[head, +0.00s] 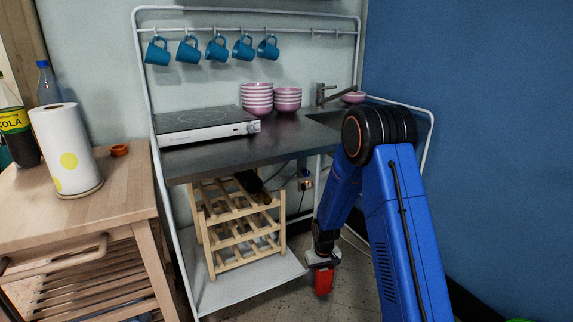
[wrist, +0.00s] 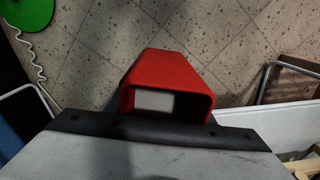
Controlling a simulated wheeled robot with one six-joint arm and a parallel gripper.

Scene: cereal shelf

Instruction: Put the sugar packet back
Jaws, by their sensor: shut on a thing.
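My gripper (head: 322,266) hangs low over the floor, to the right of the counter's lower shelf, and points down. A red boxy piece shows at its end, and also in the wrist view (wrist: 168,72). I cannot tell whether the red is the jaw or part of the sugar packet. A pale patch shows inside the red frame in the wrist view. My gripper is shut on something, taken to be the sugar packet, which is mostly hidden. No other sugar packet is recognisable.
The dark counter (head: 285,134) holds a hob (head: 207,124) and pink bowls (head: 257,98). A wooden rack (head: 243,240) stands on the white lower shelf (head: 262,290). A wooden trolley (head: 120,180) stands left, a blue wall (head: 480,140) right. Tiled floor (wrist: 235,35) lies below my gripper.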

